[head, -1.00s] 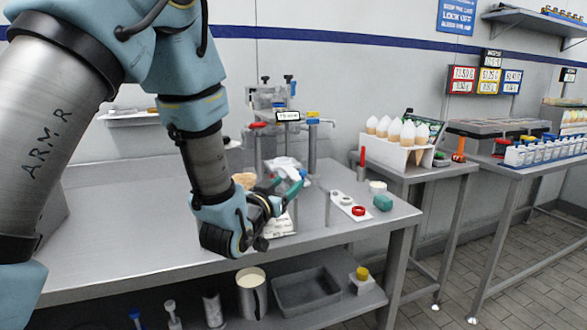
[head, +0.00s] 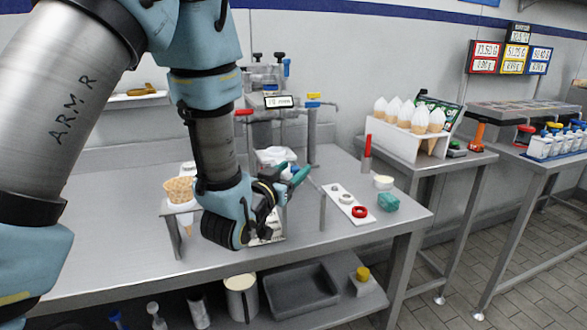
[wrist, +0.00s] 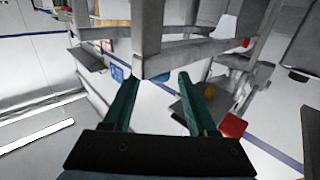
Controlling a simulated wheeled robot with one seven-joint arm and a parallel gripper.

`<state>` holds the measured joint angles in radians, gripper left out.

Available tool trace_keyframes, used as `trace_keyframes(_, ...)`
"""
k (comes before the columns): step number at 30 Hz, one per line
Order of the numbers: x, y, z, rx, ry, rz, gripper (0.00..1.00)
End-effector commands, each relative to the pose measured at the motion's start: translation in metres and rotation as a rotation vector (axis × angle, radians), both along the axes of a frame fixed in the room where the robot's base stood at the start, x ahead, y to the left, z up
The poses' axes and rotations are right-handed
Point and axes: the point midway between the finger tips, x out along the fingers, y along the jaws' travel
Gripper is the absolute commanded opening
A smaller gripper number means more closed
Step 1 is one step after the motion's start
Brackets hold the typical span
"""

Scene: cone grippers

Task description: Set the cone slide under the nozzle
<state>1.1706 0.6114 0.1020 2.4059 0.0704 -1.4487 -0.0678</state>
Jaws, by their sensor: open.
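A tan waffle cone (head: 180,189) sits in a light metal holder (head: 177,222), which looks like the cone slide. It stands on the left part of the steel table, left of my wrist. The dispenser (head: 278,101), with red and yellow handles, stands at the back of the table; my arm hides part of it, and I cannot make out its nozzle. My gripper (head: 291,173) is open in front of the dispenser, right of the cone. In the wrist view its two teal fingers (wrist: 155,88) are apart, with a grey metal bar (wrist: 195,48) beyond them. I cannot tell whether they touch it.
A white strip with rings (head: 346,201), a red-topped stick (head: 367,153), a small cup (head: 383,182) and a teal block (head: 388,202) lie at the table's right. A rack of white-topped cones (head: 410,140) stands beyond. The table's front left is clear.

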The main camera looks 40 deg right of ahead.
Motion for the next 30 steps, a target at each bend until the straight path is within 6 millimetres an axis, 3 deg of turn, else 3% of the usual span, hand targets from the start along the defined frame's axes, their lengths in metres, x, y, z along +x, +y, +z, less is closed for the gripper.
trace_keyframes(2, 0.0000, -0.0001, -0.0001, 0.000, 0.000, 0.000, 0.58)
trace_keyframes(18, 0.0002, -0.0001, 0.0000, 0.000, 0.000, 0.000, 0.00)
trace_keyframes(30, 0.0002, 0.0000, 0.0000, 0.000, 0.000, 0.000, 0.00)
